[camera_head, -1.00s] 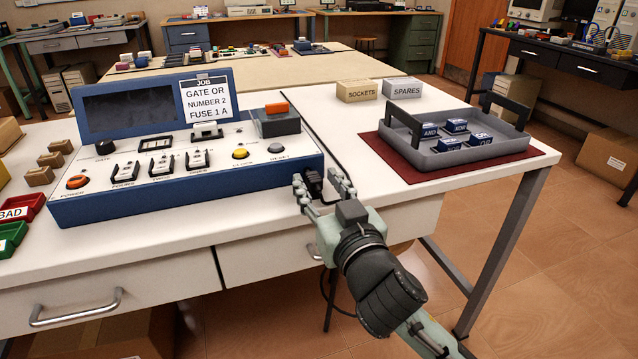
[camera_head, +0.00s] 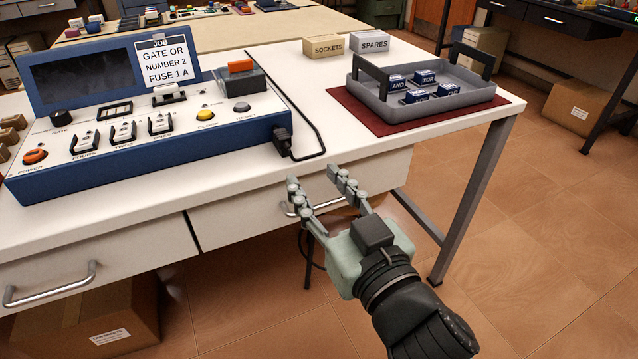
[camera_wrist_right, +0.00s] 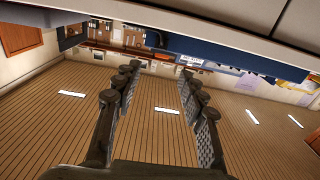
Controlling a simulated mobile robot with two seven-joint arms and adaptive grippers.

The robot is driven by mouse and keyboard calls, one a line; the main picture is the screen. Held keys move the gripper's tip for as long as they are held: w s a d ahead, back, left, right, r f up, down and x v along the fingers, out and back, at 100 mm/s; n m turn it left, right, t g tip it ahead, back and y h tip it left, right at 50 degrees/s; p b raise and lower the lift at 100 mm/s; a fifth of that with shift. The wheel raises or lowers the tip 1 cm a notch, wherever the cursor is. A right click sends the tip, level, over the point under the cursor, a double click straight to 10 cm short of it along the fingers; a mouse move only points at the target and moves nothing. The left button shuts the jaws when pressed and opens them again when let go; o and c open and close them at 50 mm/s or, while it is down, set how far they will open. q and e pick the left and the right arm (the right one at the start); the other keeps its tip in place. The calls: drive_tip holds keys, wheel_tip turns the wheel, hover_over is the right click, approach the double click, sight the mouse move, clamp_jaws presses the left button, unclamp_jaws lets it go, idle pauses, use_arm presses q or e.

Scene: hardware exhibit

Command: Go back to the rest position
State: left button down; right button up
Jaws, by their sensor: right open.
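My right gripper (camera_head: 318,184) is open and empty, in front of the table's front edge, apart from the tester and the cable. My left gripper is not in view.
The white table (camera_head: 330,110) holds a grey tray (camera_head: 430,105) with several blue blocks on a dark red mat (camera_head: 400,127). Boxes marked SOCKETS (camera_head: 323,47) and SPARES (camera_head: 370,41) stand behind. Drawers with metal handles (camera_head: 50,285) face me. The floor right of the table is clear.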

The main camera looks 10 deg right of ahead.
drive_tip(key=shift+f, duration=0.1)
idle(0.3)
drive_tip(key=w+d+f+m+g+h, duration=0.1)
drive_tip(key=d+f+g+h, duration=0.2)
drive_tip(key=d+f, duration=0.5)
drive_tip(key=d+f+m+g+h, duration=0.1)
drive_tip(key=d+f+g+h, duration=0.2)
drive_tip(key=f, duration=0.9)
drive_tip(key=s+d+f+g, duration=0.4)
drive_tip(key=s+f, duration=0.3)
drive_tip(key=f, duration=0.3)
drive_tip(key=s+d+f+g+h, duration=0.1)
drive_tip(key=s+d+f+g, duration=0.3)
drive_tip(key=s+d+f, duration=0.3)
wheel_tip(320, 180, down, 3)
drive_tip(key=shift+s+d+f, duration=0.1)
drive_tip(key=shift+s+d, duration=0.05)
drive_tip(key=shift+s, duration=0.2)
